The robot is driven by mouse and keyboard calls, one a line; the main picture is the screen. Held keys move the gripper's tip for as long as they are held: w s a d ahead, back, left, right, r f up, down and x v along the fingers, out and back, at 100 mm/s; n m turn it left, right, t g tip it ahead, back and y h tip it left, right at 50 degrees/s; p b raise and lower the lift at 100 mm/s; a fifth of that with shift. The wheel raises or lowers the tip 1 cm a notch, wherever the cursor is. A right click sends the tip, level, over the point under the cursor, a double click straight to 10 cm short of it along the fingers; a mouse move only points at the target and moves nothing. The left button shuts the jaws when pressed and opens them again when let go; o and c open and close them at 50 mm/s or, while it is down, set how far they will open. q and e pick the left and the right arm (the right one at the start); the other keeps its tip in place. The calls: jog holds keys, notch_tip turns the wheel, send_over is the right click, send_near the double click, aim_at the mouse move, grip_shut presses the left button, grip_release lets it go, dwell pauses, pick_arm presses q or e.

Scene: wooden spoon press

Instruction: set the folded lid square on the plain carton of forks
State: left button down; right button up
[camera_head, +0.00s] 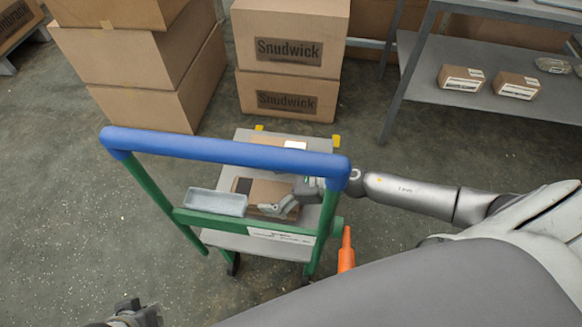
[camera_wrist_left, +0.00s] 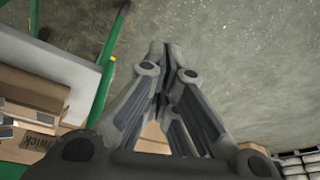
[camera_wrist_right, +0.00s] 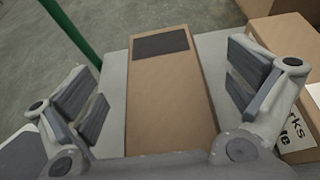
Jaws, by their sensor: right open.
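A brown cardboard piece with a dark patch, which looks like the folded lid (camera_head: 268,188), lies on the grey cart deck; it shows in the right wrist view (camera_wrist_right: 168,95). My right gripper (camera_head: 288,205) is over it. Its open fingers (camera_wrist_right: 168,98) stand on both sides of the piece, with gaps visible. A carton with a white label reading "forks" (camera_wrist_right: 284,45) stands to the right in the right wrist view; at the head it is partly hidden behind the blue handle (camera_head: 262,142). My left gripper (camera_head: 135,312) is low at the left, its fingertips together and empty (camera_wrist_left: 165,50).
The cart has a blue handle (camera_head: 225,150) and green posts close around my right gripper. A grey tray (camera_head: 216,202) sits beside the cardboard piece. Snudwick cartons (camera_head: 290,50) stand behind, and a grey shelf (camera_head: 500,85) holds small boxes.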

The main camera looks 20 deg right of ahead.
jog(key=shift+r+p, duration=0.55)
jog(key=shift+r, duration=0.1)
pick_arm(q)
jog(key=x, duration=0.4)
jog(key=shift+s+f, duration=0.1)
jog(key=shift+f, duration=0.1)
pick_arm(e)
jog(key=v, duration=1.1)
jog(key=shift+s+d, duration=0.3)
pick_arm(q)
jog(key=shift+d, duration=0.1)
